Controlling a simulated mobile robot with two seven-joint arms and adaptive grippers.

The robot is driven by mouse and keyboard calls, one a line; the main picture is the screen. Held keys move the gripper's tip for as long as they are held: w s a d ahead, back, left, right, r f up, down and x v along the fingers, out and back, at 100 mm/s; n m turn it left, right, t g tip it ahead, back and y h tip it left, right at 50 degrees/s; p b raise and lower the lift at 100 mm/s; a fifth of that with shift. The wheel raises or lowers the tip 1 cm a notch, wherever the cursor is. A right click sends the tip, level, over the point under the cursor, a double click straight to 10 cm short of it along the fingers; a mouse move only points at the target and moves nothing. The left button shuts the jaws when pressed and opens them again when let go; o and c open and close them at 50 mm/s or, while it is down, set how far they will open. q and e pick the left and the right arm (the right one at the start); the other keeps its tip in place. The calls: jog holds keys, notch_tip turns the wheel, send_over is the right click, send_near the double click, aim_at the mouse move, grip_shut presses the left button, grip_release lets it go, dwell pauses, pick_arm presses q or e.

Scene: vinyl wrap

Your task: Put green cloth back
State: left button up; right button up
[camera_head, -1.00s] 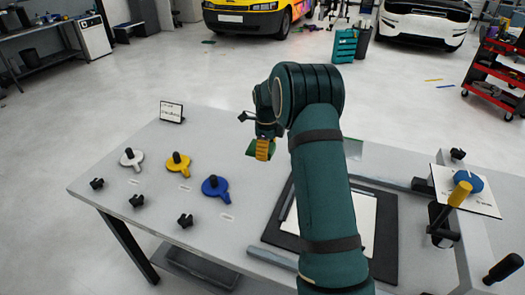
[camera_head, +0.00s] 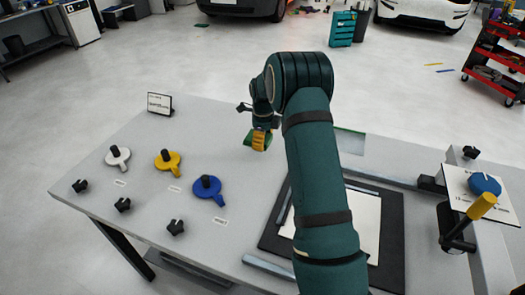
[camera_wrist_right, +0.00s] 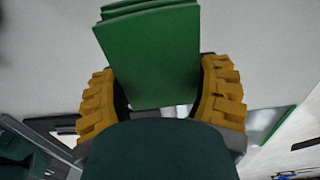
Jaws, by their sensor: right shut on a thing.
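The green cloth (camera_wrist_right: 152,55) is a folded, layered piece between the yellow finger pads of my right gripper (camera_wrist_right: 160,98) in the right wrist view. The gripper is shut on it. In the head view the right gripper (camera_head: 258,140) is over the far middle part of the table, and a little of the green cloth (camera_head: 248,138) shows beside its yellow fingers. I cannot tell whether the cloth touches the table. My left gripper is not in view.
White, yellow and blue round tools (camera_head: 206,187) and several black knobs (camera_head: 176,227) stand on the table's left. A small sign (camera_head: 159,104) stands at the back. A black-framed board (camera_head: 390,245) lies under my arm. A yellow-handled lever (camera_head: 480,206) stands at right. The table (camera_head: 215,125) is clear left of the gripper.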

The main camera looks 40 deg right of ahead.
aim_at(263, 154)
notch_tip(263, 154, down, 5)
jog(key=shift+r+b, duration=0.1)
jog(key=shift+b, duration=0.25)
jog(key=o, duration=1.3)
jog(key=shift+c, duration=0.2)
notch_tip(263, 154, up, 12)
jog(key=shift+r+p, duration=0.1)
jog(key=shift+p, duration=0.85)
